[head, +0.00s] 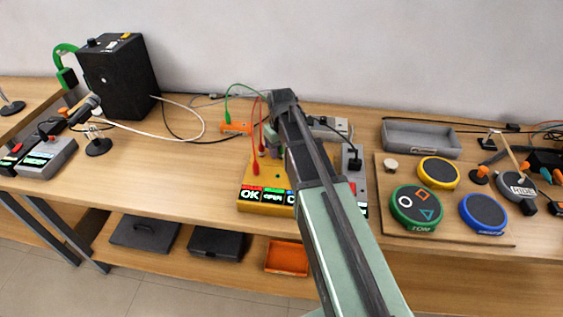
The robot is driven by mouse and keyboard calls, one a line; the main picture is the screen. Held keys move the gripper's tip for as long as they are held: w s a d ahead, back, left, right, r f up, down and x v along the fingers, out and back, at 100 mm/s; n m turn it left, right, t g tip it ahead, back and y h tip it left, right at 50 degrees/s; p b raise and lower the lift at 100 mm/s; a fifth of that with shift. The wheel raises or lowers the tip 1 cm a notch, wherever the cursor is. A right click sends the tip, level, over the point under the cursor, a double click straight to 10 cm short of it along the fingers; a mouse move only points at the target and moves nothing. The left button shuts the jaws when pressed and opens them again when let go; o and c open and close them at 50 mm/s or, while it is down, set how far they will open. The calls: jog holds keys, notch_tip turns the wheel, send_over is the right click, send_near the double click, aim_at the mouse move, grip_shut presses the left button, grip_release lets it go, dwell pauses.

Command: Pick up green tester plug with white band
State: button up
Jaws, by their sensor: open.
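A green lead (238,86) arcs over the bench from an orange holder (236,128), left of my arm. A small green plug (228,116) shows at its lower end by the holder; it is too small to show a white band. Red plugs (256,167) on red leads stand at the yellow tester box (250,194), which has labelled panels such as OK and OPEN. My arm crosses the middle of the view and covers part of the box. My gripper's fingers cannot be made out behind the arm.
A black speaker (118,78) and a microphone (88,106) stand at the left. A grey tray (421,138) and round green (416,207), yellow (438,172) and blue (484,213) pads are at the right. Bare bench lies left of the yellow box.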

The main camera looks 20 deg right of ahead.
jog(key=shift+f, duration=0.3)
grip_shut()
notch_tip(320, 180, up, 20)
jog(key=p, duration=2)
jog(key=shift+p, duration=0.3)
